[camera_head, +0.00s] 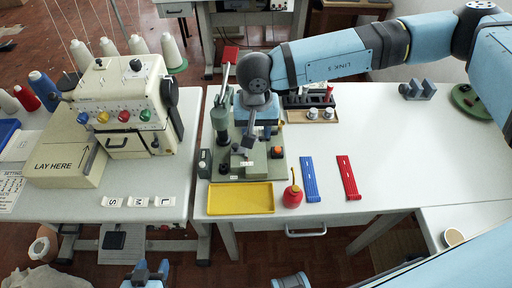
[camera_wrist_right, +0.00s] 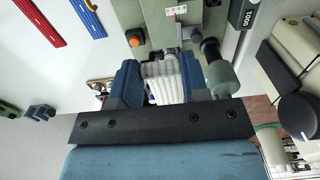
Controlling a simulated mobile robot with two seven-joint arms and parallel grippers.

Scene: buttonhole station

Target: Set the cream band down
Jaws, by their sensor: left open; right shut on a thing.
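My right gripper (camera_wrist_right: 163,68) is shut on the cream band (camera_wrist_right: 162,84), whose pale ribbed cloth shows between the two blue fingers in the right wrist view. In the head view my right arm reaches in from the right, and its wrist hangs over the green buttonhole machine (camera_head: 222,160). There the band is hidden behind the wrist and gripper. In the wrist view the band is close to the machine's metal parts; I cannot tell whether it touches them. My left gripper (camera_head: 147,270) is open and empty at the bottom edge of the head view, below the tables.
A yellow tray (camera_head: 240,198), a red oil can (camera_head: 292,195), a blue strip (camera_head: 310,179) and a red strip (camera_head: 348,177) lie along the front of the white table. A cream sewing machine (camera_head: 125,112) stands left.

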